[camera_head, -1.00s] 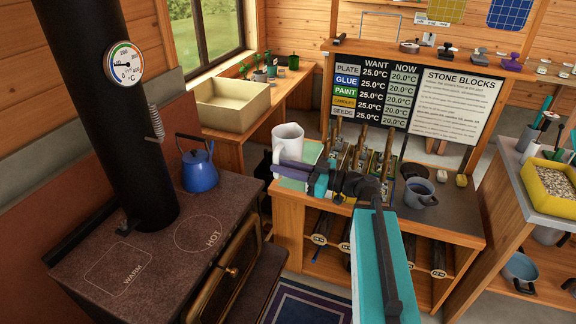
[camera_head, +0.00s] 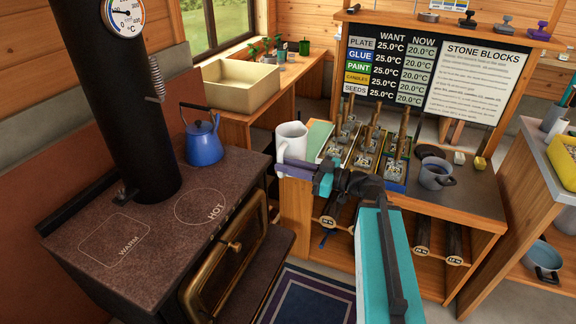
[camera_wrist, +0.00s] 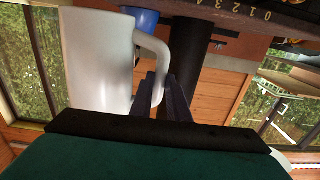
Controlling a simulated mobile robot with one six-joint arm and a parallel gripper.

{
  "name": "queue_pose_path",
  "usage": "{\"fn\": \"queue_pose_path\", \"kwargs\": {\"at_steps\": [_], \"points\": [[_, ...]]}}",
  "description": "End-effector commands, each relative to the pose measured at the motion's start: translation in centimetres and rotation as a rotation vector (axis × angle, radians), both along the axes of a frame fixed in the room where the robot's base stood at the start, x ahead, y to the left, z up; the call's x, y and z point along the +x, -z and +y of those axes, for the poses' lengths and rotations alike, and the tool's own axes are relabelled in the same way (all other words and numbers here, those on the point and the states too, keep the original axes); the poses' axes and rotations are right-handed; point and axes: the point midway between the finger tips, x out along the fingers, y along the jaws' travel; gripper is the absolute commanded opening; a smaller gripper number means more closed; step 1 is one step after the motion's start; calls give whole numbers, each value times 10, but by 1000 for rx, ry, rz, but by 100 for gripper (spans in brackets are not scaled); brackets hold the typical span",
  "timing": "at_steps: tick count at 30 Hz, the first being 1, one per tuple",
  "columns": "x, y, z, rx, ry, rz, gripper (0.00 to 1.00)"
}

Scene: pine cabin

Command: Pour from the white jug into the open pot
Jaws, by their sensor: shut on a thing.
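The white jug (camera_head: 291,141) stands about upright, held in the air by my gripper (camera_head: 296,168) near the left end of the workbench. In the wrist view the jug (camera_wrist: 98,62) fills the left side, and my gripper's dark fingers (camera_wrist: 166,98) are shut on its handle. The jug's contents are hidden. A grey-blue open pot (camera_head: 433,178) sits on the dark right part of the bench top, to the right of the jug and apart from it.
A blue kettle (camera_head: 203,140) stands on the stove (camera_head: 150,215), left of the jug. Block moulds with upright handles (camera_head: 365,160) lie between jug and pot. A sign board (camera_head: 432,75) rises behind. A blue pan (camera_head: 541,262) sits low at right.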

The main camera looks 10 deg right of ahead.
Motion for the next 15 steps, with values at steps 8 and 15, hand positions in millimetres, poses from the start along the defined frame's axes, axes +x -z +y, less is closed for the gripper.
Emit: {"fn": "queue_pose_path", "kwargs": {"at_steps": [8, 15], "points": [[0, 25, 0, 3, -1, -5, 0], [0, 40, 0, 3, -1, -4, 0]]}}
